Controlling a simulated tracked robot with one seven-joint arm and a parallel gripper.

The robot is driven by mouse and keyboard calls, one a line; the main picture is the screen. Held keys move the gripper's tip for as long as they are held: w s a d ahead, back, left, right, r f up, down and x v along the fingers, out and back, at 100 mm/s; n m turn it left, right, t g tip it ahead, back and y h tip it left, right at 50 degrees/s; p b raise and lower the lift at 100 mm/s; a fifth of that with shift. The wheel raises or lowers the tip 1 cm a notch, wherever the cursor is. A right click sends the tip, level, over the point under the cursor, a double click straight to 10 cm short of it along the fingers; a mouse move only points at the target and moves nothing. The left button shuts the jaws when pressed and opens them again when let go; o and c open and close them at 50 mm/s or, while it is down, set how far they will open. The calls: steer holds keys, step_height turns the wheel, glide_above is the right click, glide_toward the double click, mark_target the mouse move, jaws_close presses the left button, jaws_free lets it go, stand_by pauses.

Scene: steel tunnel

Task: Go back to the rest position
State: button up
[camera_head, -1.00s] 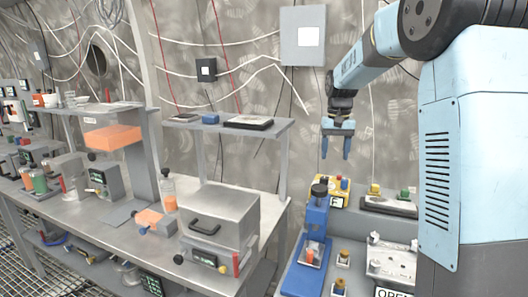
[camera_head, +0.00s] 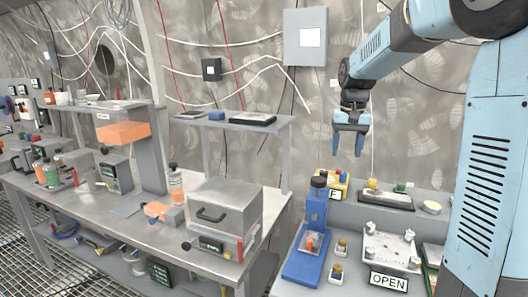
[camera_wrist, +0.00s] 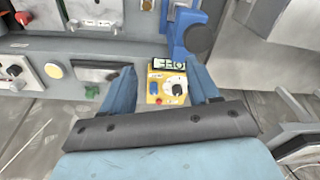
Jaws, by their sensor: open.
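My gripper (camera_head: 348,143) hangs from my blue arm with its fingers pointing down, in front of the tunnel wall and above the right-hand bench. Its two blue fingers are apart and nothing is between them. In the wrist view my gripper (camera_wrist: 165,88) shows both fingers spread, with a yellow meter (camera_wrist: 167,87) visible beyond them. That yellow meter (camera_head: 340,183) stands on the bench below the gripper, clear of it.
The right bench bears a blue press-like device (camera_head: 315,215), a white fixture plate (camera_head: 391,248) and an OPEN sign (camera_head: 389,281). The air around my gripper is free.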

steer(key=s+n+t, duration=0.1)
steer(key=s+t, duration=0.3)
steer(key=s, duration=2.5)
steer(key=shift+f+t, duration=0.25)
steer(key=shift+t, duration=0.05)
steer(key=shift+s+a, duration=0.1)
